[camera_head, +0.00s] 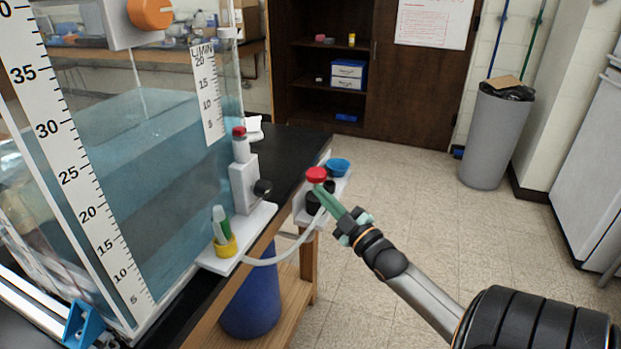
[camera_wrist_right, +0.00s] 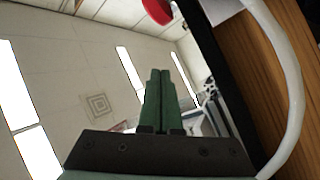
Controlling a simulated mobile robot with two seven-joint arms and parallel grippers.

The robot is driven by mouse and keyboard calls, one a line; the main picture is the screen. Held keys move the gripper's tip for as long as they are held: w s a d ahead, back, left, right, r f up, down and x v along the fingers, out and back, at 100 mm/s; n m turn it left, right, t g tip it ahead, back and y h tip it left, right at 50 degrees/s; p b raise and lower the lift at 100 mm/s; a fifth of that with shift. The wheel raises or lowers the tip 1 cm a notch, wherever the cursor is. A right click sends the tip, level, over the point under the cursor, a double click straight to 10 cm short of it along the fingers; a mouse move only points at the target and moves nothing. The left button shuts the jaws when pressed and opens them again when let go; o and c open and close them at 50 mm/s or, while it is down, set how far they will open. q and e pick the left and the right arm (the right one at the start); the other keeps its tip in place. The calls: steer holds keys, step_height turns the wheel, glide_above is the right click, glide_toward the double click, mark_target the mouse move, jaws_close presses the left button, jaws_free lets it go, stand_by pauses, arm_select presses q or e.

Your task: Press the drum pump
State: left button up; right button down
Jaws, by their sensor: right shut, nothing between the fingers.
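The drum pump has a red round knob (camera_head: 316,174) on top of a black body (camera_head: 318,202), mounted on a white bracket at the table's edge. My right gripper (camera_head: 318,190) has green fingers and is shut and empty. In the head view its tips are just below the red knob; I cannot tell whether they touch it. In the right wrist view the closed fingers (camera_wrist_right: 160,75) point up, and the red knob (camera_wrist_right: 158,10) shows at the top edge, just beyond the tips. My left gripper is not in view.
A clear water tank (camera_head: 150,150) with scales stands on the black table at left. A white tube (camera_head: 290,255) loops from the pump to a shelf with a yellow cup (camera_head: 226,246). A blue cup (camera_head: 338,166) sits beside the knob. A blue drum (camera_head: 252,300) stands below.

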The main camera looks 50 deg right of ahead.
mark_target(316, 176)
steer(key=x, duration=0.9)
arm_select(q)
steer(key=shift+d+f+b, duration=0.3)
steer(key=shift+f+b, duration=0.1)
steer(key=shift+b, duration=0.1)
arm_select(e)
steer(key=d+f, duration=0.2)
steer(key=shift+s+d+f, duration=0.3)
steer(key=shift+f, duration=0.05)
step_height(316, 176, down, 4)
steer(key=shift+f+b, duration=0.25)
steer(key=shift+b, duration=1)
steer(key=shift+f, duration=0.3)
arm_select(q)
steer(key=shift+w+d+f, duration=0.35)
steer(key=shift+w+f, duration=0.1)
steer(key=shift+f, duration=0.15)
arm_select(e)
steer(key=shift+f, duration=0.1)
